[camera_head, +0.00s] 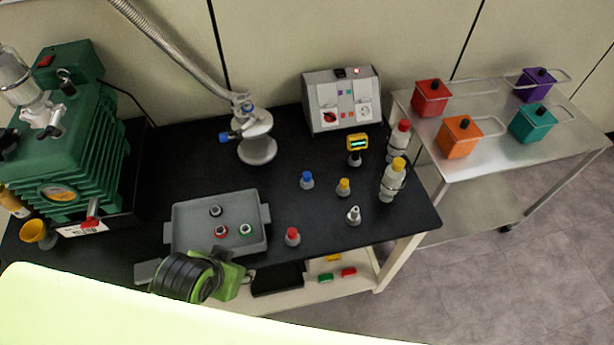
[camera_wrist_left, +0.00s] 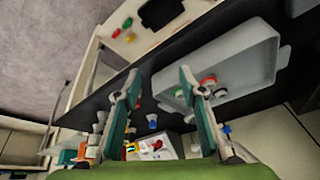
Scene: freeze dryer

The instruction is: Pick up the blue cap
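The blue cap (camera_head: 307,177) sits on a small clear flask standing on the black bench, right of the grey tray (camera_head: 262,213). In the left wrist view the blue cap (camera_wrist_left: 152,118) appears small and farther off, in the gap between my fingers. My left gripper (camera_wrist_left: 160,80) is open and empty, its two fingers wide apart. In the head view its green body (camera_head: 228,279) is at the tray's front edge, away from the blue cap; its fingertips cannot be made out there. My right gripper is not in view.
Flasks with yellow (camera_head: 343,184) and red (camera_head: 292,234) caps and a clear one (camera_head: 354,214) stand near the blue cap. Two bottles (camera_head: 392,180) stand at right. Several capped pieces lie in the tray. A metal stand (camera_head: 257,145) is behind. Bench is clear around the blue-capped flask.

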